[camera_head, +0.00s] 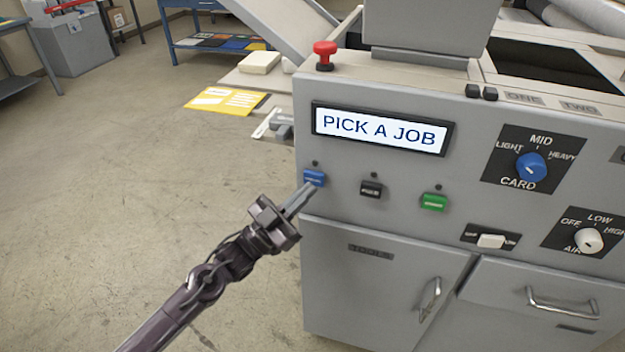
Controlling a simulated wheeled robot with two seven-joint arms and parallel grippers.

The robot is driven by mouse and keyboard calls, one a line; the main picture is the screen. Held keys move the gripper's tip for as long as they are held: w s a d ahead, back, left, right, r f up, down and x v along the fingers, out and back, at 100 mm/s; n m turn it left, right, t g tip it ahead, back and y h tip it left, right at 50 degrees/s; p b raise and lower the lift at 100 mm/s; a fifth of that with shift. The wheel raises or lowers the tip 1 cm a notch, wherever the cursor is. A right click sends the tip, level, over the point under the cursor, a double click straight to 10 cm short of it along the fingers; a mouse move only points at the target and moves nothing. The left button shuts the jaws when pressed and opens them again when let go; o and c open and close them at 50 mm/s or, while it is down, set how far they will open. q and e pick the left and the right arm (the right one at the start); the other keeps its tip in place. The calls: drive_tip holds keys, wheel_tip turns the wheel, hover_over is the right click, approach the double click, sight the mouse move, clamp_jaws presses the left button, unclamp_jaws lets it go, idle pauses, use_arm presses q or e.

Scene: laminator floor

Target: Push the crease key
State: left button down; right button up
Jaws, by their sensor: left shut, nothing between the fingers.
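Three job keys sit in a row on the grey machine front: a blue key (316,177), a black key (371,190) and a green key (433,202). Their labels are too small to read, so I cannot tell which is the crease key. The display (380,130) above them reads "PICK A JOB". My left gripper (306,193) is shut and empty. Its fingertips are at the lower left of the blue key and overlap its edge; I cannot tell whether they touch it. My right gripper is not in view.
A red stop button (325,54) stands on top at the left corner. To the right are a blue card dial (530,167), a white air knob (589,240) and a white rocker switch (491,241). A cabinet door (380,290) lies below. Open floor lies at the left.

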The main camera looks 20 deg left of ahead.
use_arm(q)
drive_tip(key=shift+w, duration=0.1)
idle(0.4)
drive_tip(key=shift+w, duration=0.4)
drive_tip(key=shift+w+b, duration=0.25)
drive_tip(key=shift+b, duration=0.1)
idle(0.4)
drive_tip(key=shift+s+p, duration=0.45)
drive_tip(key=shift+s, duration=0.3)
drive_tip(key=s+p, duration=0.3)
drive_tip(key=s, duration=0.3)
